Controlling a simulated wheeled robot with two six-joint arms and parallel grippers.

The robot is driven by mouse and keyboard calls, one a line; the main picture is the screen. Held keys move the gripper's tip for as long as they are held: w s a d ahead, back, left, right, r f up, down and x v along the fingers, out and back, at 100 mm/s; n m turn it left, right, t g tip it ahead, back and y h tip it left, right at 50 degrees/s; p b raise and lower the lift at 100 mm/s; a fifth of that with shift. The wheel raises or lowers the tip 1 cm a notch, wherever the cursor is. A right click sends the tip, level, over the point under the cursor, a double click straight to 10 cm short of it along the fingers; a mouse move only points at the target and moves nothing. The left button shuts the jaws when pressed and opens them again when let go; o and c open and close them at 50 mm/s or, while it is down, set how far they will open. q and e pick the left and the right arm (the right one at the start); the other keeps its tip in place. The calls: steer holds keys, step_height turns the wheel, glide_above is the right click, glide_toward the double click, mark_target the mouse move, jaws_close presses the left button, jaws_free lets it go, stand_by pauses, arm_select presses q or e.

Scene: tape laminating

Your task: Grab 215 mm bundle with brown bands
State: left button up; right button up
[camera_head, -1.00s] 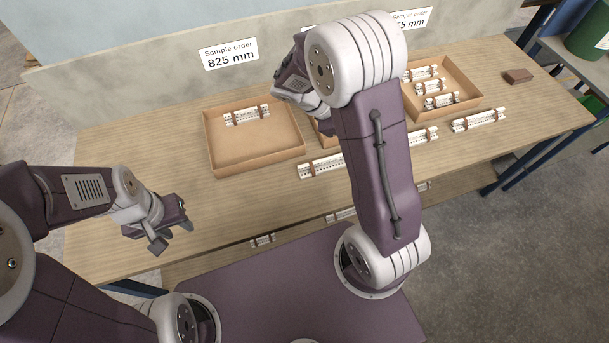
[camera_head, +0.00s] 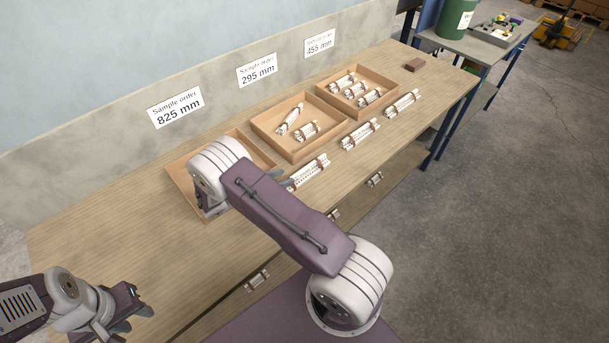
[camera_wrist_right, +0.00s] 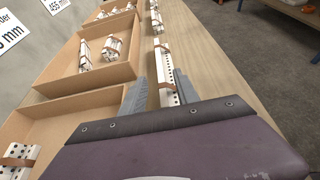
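White bundles with brown bands lie in a row along the table's front: the nearest bundle (camera_head: 309,173), a middle bundle (camera_head: 360,134) and a far bundle (camera_head: 403,102). No length mark on them is readable. In the right wrist view my right gripper (camera_wrist_right: 160,92) is open, its grey fingers on either side of the near end of a banded bundle (camera_wrist_right: 165,60). Whether they touch it cannot be told. In the head view my right arm hides most of this gripper (camera_head: 283,180) beside the nearest bundle. My left gripper (camera_head: 134,321) is open and empty at lower left.
Three cardboard trays stand behind the row: the 825 mm tray (camera_head: 180,178), partly hidden by my arm, the 295 mm tray (camera_head: 270,126) with two bundles, and the 455 mm tray (camera_head: 384,78) with three. A brown block (camera_head: 413,65) lies at the far end.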

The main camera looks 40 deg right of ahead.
mark_target(301, 171)
steer(key=p+x, duration=0.1)
steer(key=x, duration=0.7)
steer(key=shift+a, duration=0.1)
jaws_close()
stand_by(1.1)
